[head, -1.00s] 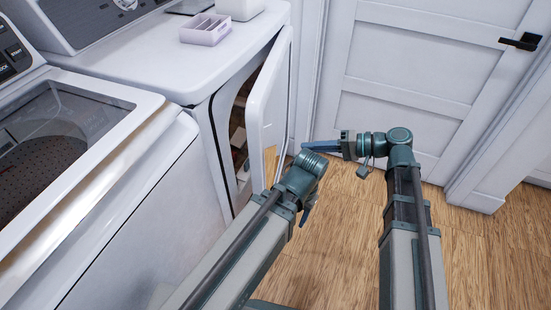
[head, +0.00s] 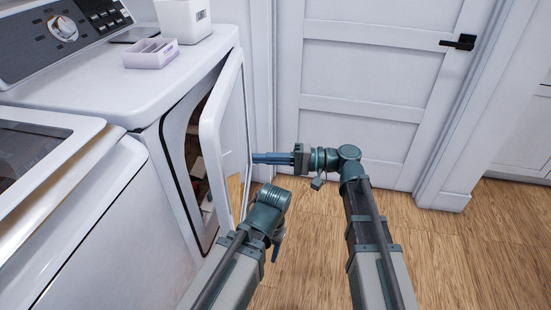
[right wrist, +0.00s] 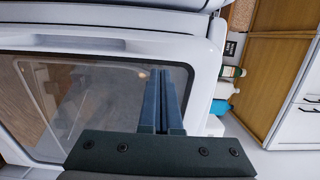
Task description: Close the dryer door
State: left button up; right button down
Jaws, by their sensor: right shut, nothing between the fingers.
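The white dryer (head: 125,88) stands at the left with its door (head: 211,135) ajar. The door is hinged at the far side, and a dark gap at its near side shows the inside. My right gripper (head: 254,158) is shut and empty, pointing left at the outer face of the door; I cannot tell whether the tips touch it. In the right wrist view its shut fingers (right wrist: 160,74) lie in front of the door's glass panel (right wrist: 95,95), close to the white frame.
The washer (head: 75,215) is at the near left. A lilac tray (head: 151,53) and a white box (head: 184,20) stand on the dryer. A white room door (head: 370,70) closes off the back. The wooden floor (head: 480,260) at the right is clear.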

aim_at(222, 158)
jog(key=a, duration=0.7)
jog(key=shift+s+a, duration=0.1)
jog(key=shift+a, duration=0.3)
jog(key=a, duration=0.5)
jog(key=shift+s+a, duration=0.2)
jog(key=shift+a, duration=0.05)
jog(key=d, duration=1.3)
jog(key=shift+w+d, duration=0.25)
jog(key=shift+d, duration=0.15)
